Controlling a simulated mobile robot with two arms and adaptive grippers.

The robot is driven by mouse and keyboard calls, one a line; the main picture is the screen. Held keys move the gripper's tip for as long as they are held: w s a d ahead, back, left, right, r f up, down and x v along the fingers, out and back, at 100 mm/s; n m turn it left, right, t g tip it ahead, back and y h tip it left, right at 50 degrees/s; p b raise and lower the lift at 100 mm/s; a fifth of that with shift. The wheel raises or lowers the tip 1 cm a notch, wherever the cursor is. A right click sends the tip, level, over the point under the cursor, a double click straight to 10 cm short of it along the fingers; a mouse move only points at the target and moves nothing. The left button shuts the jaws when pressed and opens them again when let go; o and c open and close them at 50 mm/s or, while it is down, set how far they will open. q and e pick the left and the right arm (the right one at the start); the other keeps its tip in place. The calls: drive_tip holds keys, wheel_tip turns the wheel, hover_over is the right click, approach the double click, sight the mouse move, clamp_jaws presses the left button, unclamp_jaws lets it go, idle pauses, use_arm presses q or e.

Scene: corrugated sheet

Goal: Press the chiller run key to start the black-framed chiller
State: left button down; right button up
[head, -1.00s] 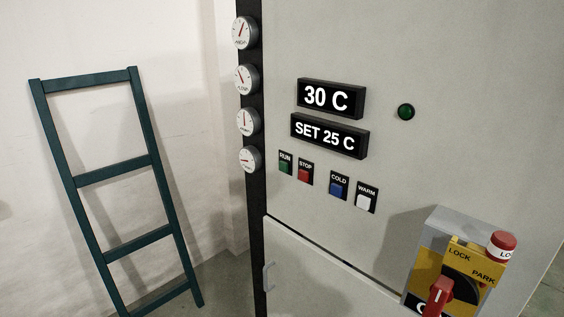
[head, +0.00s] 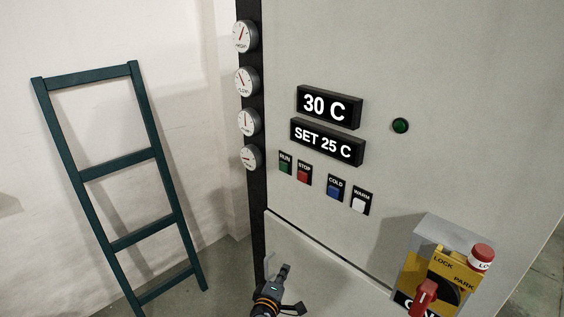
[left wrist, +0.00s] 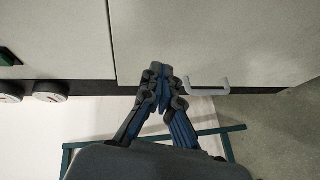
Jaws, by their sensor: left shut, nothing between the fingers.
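The chiller (head: 440,60) is a large grey-white cabinet with a black left frame edge. Its green RUN key (head: 284,167) sits at the left end of the key row, beside the red STOP key (head: 303,176). The upper display reads 30 C and the lower one SET 25 C. A dark green round lamp (head: 400,126) is to their right. My left gripper (head: 285,269) is at the bottom of the head view, below the RUN key and apart from it. It also shows in the left wrist view (left wrist: 161,70), its fingers together and empty. My right gripper is not in view.
Blue COLD (head: 334,191) and white WARM (head: 359,204) keys lie right of STOP. A yellow switch box (head: 440,266) with red handle and red button projects at lower right. Several gauges (head: 246,82) line the black edge. A teal ladder (head: 118,175) leans on the left wall.

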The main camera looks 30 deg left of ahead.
sight(283, 167)
use_arm(q)
drive_tip(key=a+r+n+t+y+p, duration=0.1)
drive_tip(key=a+r+n, duration=0.4)
drive_tip(key=r, duration=0.8)
drive_tip(key=a+r+n+t+y+p, duration=0.1)
drive_tip(key=a+r+n+y+p, duration=0.2)
drive_tip(key=r, duration=1.1)
drive_tip(key=a+n+y, duration=0.2)
drive_tip(key=n+y, duration=0.1)
drive_tip(key=shift+a+n, duration=0.4)
drive_tip(key=shift+f, duration=0.1)
drive_tip(key=w+d+b, duration=0.2)
drive_tip(key=w, duration=0.6)
drive_tip(key=shift+w, duration=0.3)
drive_tip(key=shift+w, duration=0.15)
drive_tip(key=shift+w+b, duration=0.25)
drive_tip(key=shift+b, duration=0.05)
